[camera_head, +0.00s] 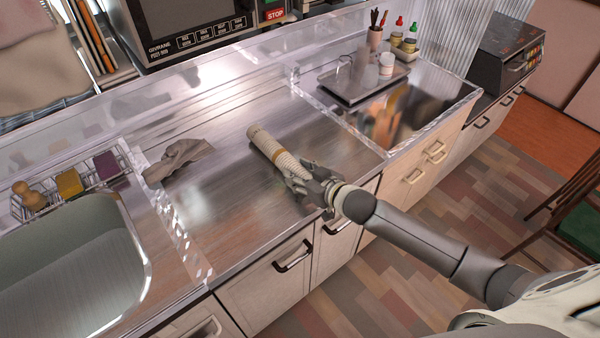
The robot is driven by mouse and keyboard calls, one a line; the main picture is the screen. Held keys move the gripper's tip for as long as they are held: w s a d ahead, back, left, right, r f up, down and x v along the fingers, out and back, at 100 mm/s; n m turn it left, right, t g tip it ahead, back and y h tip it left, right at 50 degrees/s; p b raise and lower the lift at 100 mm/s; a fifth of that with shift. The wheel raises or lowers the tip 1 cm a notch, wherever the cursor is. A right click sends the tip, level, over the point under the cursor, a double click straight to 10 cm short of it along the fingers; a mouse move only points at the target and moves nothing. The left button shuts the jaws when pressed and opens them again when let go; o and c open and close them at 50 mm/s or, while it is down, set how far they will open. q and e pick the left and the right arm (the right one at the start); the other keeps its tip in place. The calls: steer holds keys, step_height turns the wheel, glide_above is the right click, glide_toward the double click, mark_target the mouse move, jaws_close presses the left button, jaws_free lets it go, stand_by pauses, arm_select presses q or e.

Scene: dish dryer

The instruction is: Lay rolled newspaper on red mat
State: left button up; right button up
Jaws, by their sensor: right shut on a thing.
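A rolled newspaper (268,148), pale with a tan band near its far end, extends over the steel counter (225,215). My right gripper (303,183) is shut on its near end, close to the counter's front edge. Whether the roll touches the counter or hangs just above it, I cannot tell. My left gripper is not in view. I cannot make out a red mat for certain; an orange-red floor area (552,132) shows at the far right.
A grey glove (180,160) lies left of the roll. A sink (75,255) and a wire rack with sponges (69,184) are at the left. A metal tray (345,92) and bottles (410,36) stand at the back right. A chair (580,225) stands at the right.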

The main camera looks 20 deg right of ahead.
steer(key=o, duration=1.1)
steer(key=shift+f, duration=0.1)
